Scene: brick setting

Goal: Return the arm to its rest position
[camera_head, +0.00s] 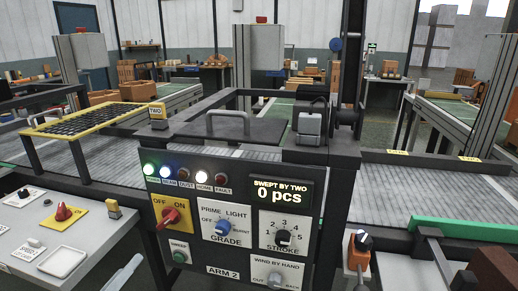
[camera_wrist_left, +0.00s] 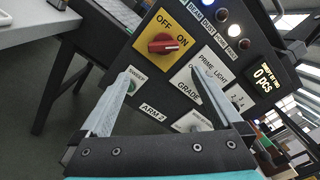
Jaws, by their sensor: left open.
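My left gripper (camera_wrist_left: 162,72) is open in the left wrist view, with nothing between its two pale grey fingers. They point toward the lower part of the dark control panel (camera_wrist_left: 145,80), near the red OFF/ON knob (camera_wrist_left: 165,43). In the head view, only a pale piece of my left gripper (camera_head: 122,272) shows at the lower edge, left of the panel. The panel (camera_head: 195,262) carries the red knob (camera_head: 170,216), a GRADE dial (camera_head: 222,227), a STROKE dial (camera_head: 284,237) and a display (camera_head: 279,192) reading 0 pcs. My right gripper is not in view.
A grey side desk (camera_head: 25,228) with a red knob on a yellow plate (camera_head: 64,212) stands at the left. A slatted conveyor (camera_head: 400,190) runs behind the panel. An orange-bodied lever (camera_head: 358,255) stands right of the panel. Dark floor shows between desk and panel.

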